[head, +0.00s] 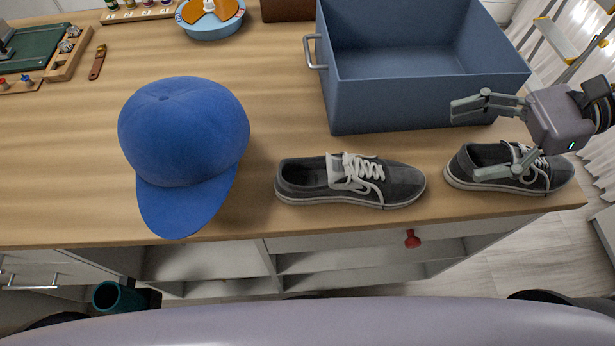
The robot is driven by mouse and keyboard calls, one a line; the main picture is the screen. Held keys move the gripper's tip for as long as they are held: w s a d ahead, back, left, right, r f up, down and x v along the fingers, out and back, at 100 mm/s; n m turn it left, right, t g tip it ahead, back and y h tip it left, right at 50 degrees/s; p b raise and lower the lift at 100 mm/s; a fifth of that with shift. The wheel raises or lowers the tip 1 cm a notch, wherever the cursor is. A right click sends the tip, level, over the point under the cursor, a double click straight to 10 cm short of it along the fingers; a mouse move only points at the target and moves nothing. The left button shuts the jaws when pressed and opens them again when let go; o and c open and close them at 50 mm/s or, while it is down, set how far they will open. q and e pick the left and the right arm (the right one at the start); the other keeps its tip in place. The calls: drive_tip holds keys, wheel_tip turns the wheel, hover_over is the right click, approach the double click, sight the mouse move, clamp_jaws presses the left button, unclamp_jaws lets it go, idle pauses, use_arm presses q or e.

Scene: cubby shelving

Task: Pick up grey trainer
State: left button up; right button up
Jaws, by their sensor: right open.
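Two grey trainers with white laces and white soles are on the wooden top. One grey trainer (352,181) lies near the front edge in the middle, with clear space around it. The other grey trainer (470,166) lies at the right end of the top. My right gripper (466,143) is open above the right trainer, its fingers pointing left and partly hiding the shoe. I cannot tell whether a finger touches it. My left gripper is not in view.
A blue open box (430,105) with a metal handle stands behind the trainers, close to my right gripper. A blue cap (183,130) lies left of the middle trainer. The worktop (270,100) is clear between cap and box. A yellow ladder (558,40) stands beyond the right end.

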sight(362, 171)
drive_tip(key=p+x, duration=0.2)
drive_tip(key=x, duration=0.4)
drive_tip(key=shift+d+f, duration=0.1)
drive_tip(key=p+x, duration=0.1)
drive_tip(key=x, duration=0.4)
drive_tip(key=shift+a+f, duration=0.15)
drive_tip(key=shift+a, duration=0.15)
drive_tip(key=p+x, duration=0.2)
drive_tip(key=x, duration=0.3)
drive_tip(key=shift+s, duration=0.15)
drive_tip(key=shift+a+f, duration=0.15)
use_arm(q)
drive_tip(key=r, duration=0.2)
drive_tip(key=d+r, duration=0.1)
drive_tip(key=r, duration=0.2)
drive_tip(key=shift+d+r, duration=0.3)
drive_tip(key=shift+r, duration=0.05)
use_arm(e)
drive_tip(key=shift+c, duration=0.4)
drive_tip(key=c, duration=1.5)
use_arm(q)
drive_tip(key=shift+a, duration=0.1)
